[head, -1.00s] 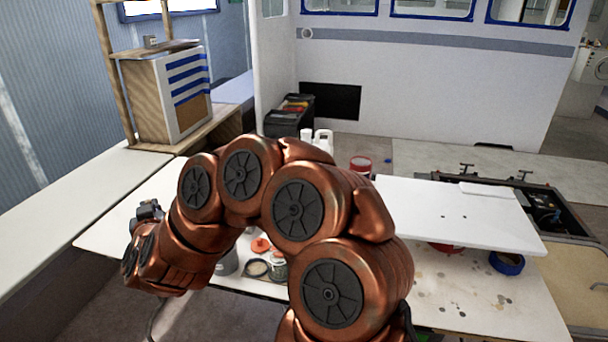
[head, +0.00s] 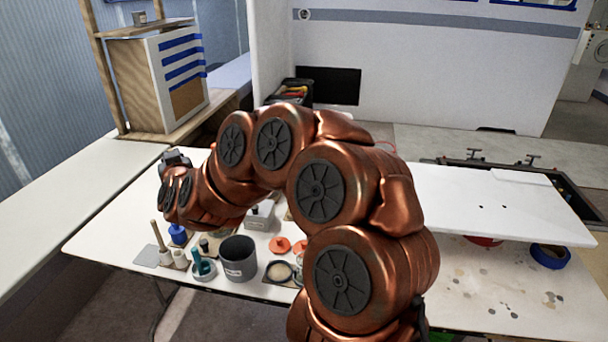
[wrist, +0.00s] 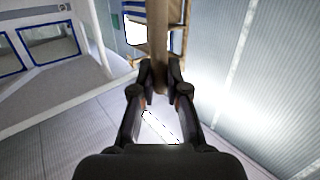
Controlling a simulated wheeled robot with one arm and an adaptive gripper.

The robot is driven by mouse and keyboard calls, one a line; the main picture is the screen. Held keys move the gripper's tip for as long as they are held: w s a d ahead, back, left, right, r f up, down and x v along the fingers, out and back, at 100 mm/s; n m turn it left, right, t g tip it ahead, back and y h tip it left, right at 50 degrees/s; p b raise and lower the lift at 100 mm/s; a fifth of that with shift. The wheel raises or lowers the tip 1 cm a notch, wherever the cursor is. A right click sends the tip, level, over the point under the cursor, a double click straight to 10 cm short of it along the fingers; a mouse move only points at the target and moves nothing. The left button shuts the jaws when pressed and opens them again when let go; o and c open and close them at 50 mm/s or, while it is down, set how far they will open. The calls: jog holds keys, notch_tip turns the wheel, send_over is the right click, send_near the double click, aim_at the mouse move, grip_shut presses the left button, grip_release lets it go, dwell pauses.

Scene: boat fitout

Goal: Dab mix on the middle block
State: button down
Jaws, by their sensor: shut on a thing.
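My gripper (wrist: 160,82) is shut on a brown wooden stick (wrist: 159,45), seen in the wrist view. The stick runs up and away between the two black fingers; I cannot tell whether mix is on its tip. In the head view my arm arches over the white table, and its wrist end (head: 176,160) is above the table's far left part; fingers and stick are hidden there. A dark grey pot (head: 238,258) stands at the table's front edge; its contents are not clear. I cannot make out the middle block in either view.
Near the pot are a wooden-handled tool (head: 158,237), a blue item (head: 178,234), a teal item (head: 200,263), orange lids (head: 280,245) and a grey labelled container (head: 259,216). A white panel (head: 500,205) and a blue tape roll (head: 550,256) are at right.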

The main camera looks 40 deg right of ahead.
jog(key=s+d+f+h+b, duration=0.1)
jog(key=s+d+f+b, duration=0.4)
jog(key=d, duration=0.6)
jog(key=s+d+f+t+h+b, duration=0.1)
jog(key=s+d+f+b, duration=0.1)
jog(key=d+b, duration=0.8)
jog(key=s+d+f+b, duration=0.4)
jog(key=d, duration=0.9)
notch_tip(320, 180, down, 6)
jog(key=b, duration=0.1)
jog(key=shift+w+b, duration=0.15)
jog(key=shift+b, duration=0.2)
jog(key=shift+f+b, duration=0.45)
jog(key=shift+f, duration=0.25)
